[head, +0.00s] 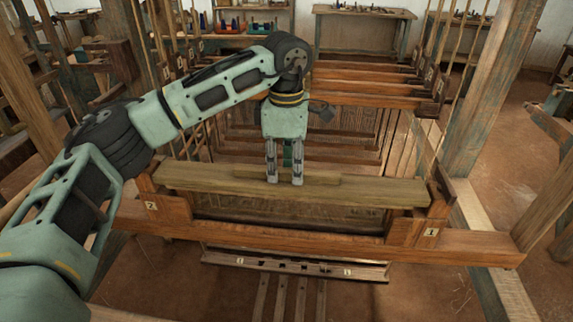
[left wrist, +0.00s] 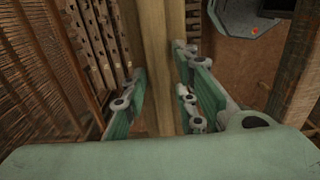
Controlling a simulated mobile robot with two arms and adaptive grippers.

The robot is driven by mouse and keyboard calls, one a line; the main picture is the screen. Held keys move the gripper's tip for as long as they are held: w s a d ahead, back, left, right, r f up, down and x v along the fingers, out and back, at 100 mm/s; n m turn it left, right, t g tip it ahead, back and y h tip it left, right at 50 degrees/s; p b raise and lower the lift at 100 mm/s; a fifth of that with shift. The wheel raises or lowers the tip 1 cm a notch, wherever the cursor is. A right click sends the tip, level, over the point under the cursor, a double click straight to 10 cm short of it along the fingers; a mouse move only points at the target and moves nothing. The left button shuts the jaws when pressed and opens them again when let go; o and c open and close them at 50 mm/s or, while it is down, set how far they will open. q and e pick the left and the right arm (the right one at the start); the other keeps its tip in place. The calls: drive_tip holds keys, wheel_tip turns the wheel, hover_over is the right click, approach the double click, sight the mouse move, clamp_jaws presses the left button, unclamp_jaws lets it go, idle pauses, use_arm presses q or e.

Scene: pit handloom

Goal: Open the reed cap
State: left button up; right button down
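The reed cap (head: 380,191) is a long pale wooden beam with a shorter raised strip (head: 325,178) along its middle. It lies level across the loom's front frame in the head view, between the two end posts. My left gripper (head: 284,180) points down at the strip near the middle of the cap. In the left wrist view, the left gripper's fingers (left wrist: 160,75) stand on either side of a wooden bar (left wrist: 160,40), their tips close to its edges. Whether they press on it cannot be made out. My right gripper is not in view.
End posts marked 2 (head: 151,205) and 1 (head: 431,232) flank the cap, above a lower front beam (head: 330,242). Several treadles (head: 283,298) lie below. Harness bars and cords stand behind. Thick uprights (head: 490,90) rise on the right; a workbench (head: 363,14) stands farther back.

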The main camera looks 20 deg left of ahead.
use_arm(q)
clamp_jaws()
drive_tip(key=shift+r, duration=0.1)
drive_tip(key=w+r+g+p, duration=0.1)
drive_tip(key=p, duration=0.2)
drive_tip(key=shift+a+g+p, duration=0.1)
drive_tip(key=shift+g+p, duration=0.2)
drive_tip(key=shift+w+r+g+h+p, duration=0.1)
drive_tip(key=shift+w+g+h+p, duration=0.25)
drive_tip(key=shift+g+p, duration=0.45)
drive_tip(key=shift+w+a+g+p, duration=0.15)
drive_tip(key=shift+w+g+p, duration=0.35)
drive_tip(key=shift+p, duration=0.55)
